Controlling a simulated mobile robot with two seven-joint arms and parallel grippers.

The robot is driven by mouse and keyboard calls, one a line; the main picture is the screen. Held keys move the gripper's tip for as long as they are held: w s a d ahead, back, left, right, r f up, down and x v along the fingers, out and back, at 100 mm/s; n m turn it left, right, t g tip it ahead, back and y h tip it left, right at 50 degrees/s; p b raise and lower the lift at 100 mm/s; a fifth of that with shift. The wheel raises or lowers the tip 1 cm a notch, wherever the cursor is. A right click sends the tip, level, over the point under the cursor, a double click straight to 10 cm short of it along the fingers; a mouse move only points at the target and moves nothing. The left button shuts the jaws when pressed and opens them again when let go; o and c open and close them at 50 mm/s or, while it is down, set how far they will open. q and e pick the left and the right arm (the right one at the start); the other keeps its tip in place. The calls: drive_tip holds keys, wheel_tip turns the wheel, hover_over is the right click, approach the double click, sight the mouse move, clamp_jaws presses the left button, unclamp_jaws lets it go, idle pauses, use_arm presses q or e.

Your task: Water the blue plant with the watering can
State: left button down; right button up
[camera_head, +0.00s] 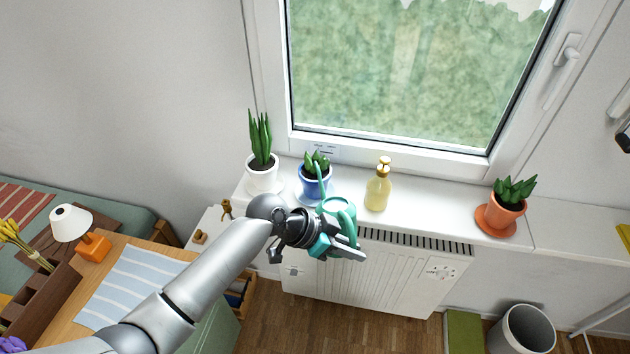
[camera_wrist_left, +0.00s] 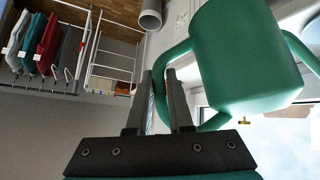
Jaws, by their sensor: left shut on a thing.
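The blue plant pot (camera_head: 312,185) with a green plant stands on the white windowsill, left of the middle in the head view. The green watering can (camera_head: 338,207) is just right of it, its spout reaching up beside the pot. My left gripper (camera_head: 352,252) is in front of the sill, shut on the can's handle. In the left wrist view the fingers (camera_wrist_left: 160,105) are around the handle and the can's body (camera_wrist_left: 240,55) fills the upper right. I cannot tell whether water is flowing. My right gripper is not in view.
On the sill stand a white pot (camera_head: 262,177) at left, a yellow bottle (camera_head: 378,190) right of the can and an orange pot (camera_head: 501,215) at far right. The window (camera_head: 400,70) is behind. A radiator (camera_head: 370,275) is below.

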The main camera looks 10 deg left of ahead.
use_arm(q)
drive_tip(key=shift+w+a+f+m+t+y+b, duration=0.1)
drive_tip(key=shift+w+f+m+t+y+b, duration=0.2)
drive_tip(key=shift+f+b, duration=0.55)
drive_tip(key=shift+w+f+m+t+y+b, duration=0.1)
drive_tip(key=shift+f+t+b, duration=0.25)
drive_tip(key=shift+f+b, duration=0.5)
drive_tip(key=shift+w+a+f+m+t+y+b, duration=0.15)
drive_tip(key=shift+f+t+b, duration=0.3)
drive_tip(key=shift+f, duration=0.7)
drive_tip(key=shift+d, duration=0.1)
drive_tip(key=shift+s+r+p, duration=0.3)
drive_tip(key=shift+r+p, duration=0.15)
drive_tip(key=shift+p, duration=0.15)
drive_tip(key=s+r+p, duration=0.4)
drive_tip(key=p, duration=0.2)
drive_tip(key=shift+s+p, duration=0.25)
drive_tip(key=shift+p, duration=0.05)
drive_tip(key=shift+w, duration=0.1)
drive_tip(key=w+a+r+n+t+y+b, duration=0.1)
drive_tip(key=a+n+b, duration=0.4)
drive_tip(key=b, duration=0.6)
drive_tip(key=w+a+r+n+t+y+b, duration=0.2)
drive_tip(key=a+r+n+y+b, duration=0.2)
drive_tip(key=a+b, duration=0.6)
drive_tip(key=shift+n+t+y+b, duration=0.35)
drive_tip(key=shift+n+t+y, duration=0.05)
drive_tip(key=shift+n+y, duration=0.8)
